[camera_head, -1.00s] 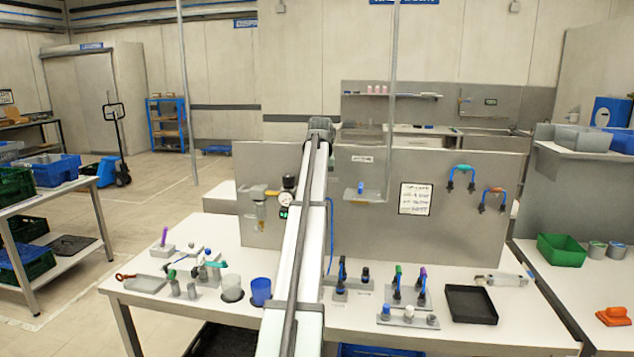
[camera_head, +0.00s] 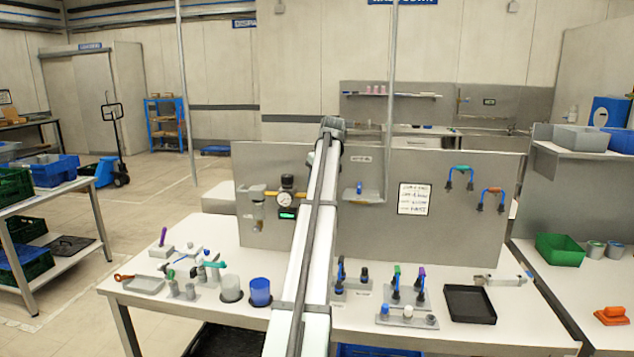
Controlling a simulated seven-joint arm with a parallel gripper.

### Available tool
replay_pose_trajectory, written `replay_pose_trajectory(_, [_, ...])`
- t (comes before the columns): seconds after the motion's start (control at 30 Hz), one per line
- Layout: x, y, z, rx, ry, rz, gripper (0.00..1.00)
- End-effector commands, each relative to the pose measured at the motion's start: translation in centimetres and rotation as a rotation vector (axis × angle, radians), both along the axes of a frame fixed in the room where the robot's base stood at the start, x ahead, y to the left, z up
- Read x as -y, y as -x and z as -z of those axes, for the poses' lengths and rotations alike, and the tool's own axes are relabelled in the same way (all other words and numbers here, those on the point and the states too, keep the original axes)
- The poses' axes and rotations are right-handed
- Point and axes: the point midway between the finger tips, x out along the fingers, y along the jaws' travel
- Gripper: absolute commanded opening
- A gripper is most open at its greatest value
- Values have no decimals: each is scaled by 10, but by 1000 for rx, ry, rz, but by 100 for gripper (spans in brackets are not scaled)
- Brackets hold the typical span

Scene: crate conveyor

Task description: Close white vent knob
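A small white knob (camera_head: 408,310) stands on a low grey plate (camera_head: 397,320) near the front of the bench, right of my arm. A blue knob (camera_head: 384,310) stands to its left on the same plate, and a grey knob (camera_head: 430,319) to its right. I take the white one for the vent knob; its label and its turn position are too small to tell. My arm runs up the middle of the view. My gripper does not show, and nothing is seen touching the white knob.
Upright blue, green and purple handles (camera_head: 397,281) stand just behind the knobs. A black tray (camera_head: 469,304) lies to the right. A grey panel (camera_head: 405,163) with a gauge (camera_head: 287,181) rises at the back. White and blue cups (camera_head: 260,291) stand left of my arm.

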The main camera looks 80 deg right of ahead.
Motion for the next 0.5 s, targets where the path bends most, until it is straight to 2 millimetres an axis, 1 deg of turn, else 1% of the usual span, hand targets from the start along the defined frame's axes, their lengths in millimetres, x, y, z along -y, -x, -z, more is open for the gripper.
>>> replay_pose_trajectory(0.33, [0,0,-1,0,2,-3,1])
replay_pose_trajectory(0.37, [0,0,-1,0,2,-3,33])
replay_pose_trajectory(0.5, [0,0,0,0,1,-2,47])
